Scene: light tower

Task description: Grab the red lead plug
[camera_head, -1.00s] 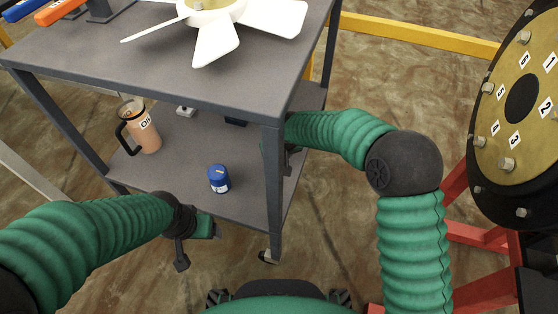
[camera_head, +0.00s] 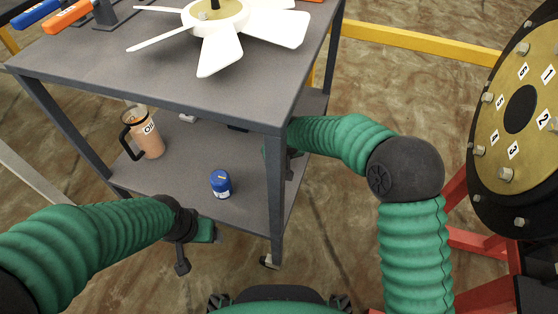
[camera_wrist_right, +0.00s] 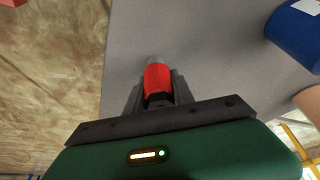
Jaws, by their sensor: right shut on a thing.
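The red lead plug (camera_wrist_right: 158,78) shows in the right wrist view as a short red cylinder with a grey tip and a dark base. My right gripper (camera_wrist_right: 157,92) is shut on it, one dark finger on each side. A grey surface lies behind the plug. In the head view my right arm reaches behind the cart's front leg, so the plug is hidden there and the right gripper is mostly hidden. My left gripper (camera_head: 193,243) hangs at the front edge of the cart's lower shelf, and whether its fingers are apart is unclear.
The grey cart (camera_head: 130,70) carries a white fan (camera_head: 222,35) on top. On its lower shelf stand an orange mug (camera_head: 146,135) and a blue canister (camera_head: 221,184). A numbered round flange (camera_head: 500,140) on a red stand is at the right.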

